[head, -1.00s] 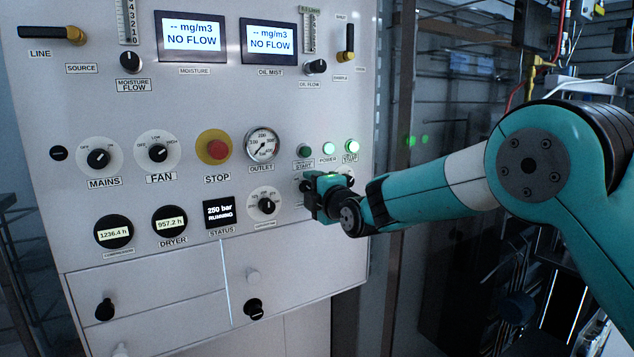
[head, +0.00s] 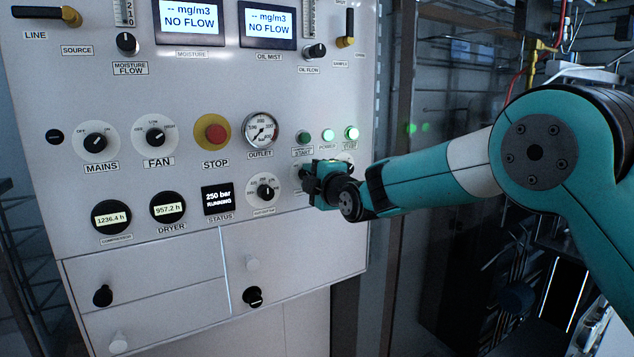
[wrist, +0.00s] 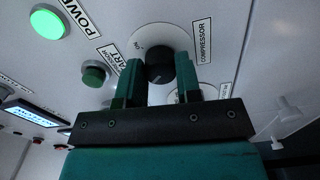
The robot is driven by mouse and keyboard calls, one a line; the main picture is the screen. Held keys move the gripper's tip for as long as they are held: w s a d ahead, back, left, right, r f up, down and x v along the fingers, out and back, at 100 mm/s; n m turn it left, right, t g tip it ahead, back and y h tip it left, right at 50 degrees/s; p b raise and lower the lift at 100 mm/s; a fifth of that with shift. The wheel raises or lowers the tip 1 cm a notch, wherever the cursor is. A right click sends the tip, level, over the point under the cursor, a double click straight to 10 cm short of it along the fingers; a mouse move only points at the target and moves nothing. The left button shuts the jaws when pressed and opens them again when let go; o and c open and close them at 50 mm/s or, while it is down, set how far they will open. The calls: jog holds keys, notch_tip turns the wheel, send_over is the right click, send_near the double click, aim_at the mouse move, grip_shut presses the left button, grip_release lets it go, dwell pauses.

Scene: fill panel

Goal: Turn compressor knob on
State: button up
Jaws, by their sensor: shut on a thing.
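The compressor knob (wrist: 159,66) is a dark round knob on a white dial plate. It shows in the wrist view beside its COMPRESSOR label (wrist: 203,42), with a small ON mark at the dial's upper left. My gripper (head: 314,174) is at the right part of the panel, below the green buttons. In the wrist view its two teal fingers stand on either side of the knob, shut on it. In the head view my gripper hides the knob. Which way the knob points is hard to tell.
The upright white control panel (head: 90,190) carries the MAINS knob (head: 95,142), FAN knob (head: 155,136), red STOP button (head: 216,133) and OUTLET gauge (head: 261,128). The status display (head: 217,200) reads 250 bar, RUNNING. Green lights (head: 328,136) sit just above my gripper.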

jog(key=shift+d+r+m+b, duration=0.1)
jog(key=shift+r+m+b, duration=0.05)
jog(key=shift+m+b, duration=2.3)
jog(key=shift+a+r+m+b, duration=0.15)
jog(key=shift+m+b, duration=1.55)
jog(key=shift+m, duration=1.45)
jog(key=shift+d+r+m+b, duration=0.15)
jog(key=shift+m+b, duration=1.9)
jog(key=shift+m, duration=0.75)
jog(key=o, duration=0.9)
jog(key=shift+d, duration=0.1)
jog(key=shift+o, duration=0.2)
jog(key=shift+f, duration=0.25)
jog(key=shift+s, duration=0.1)
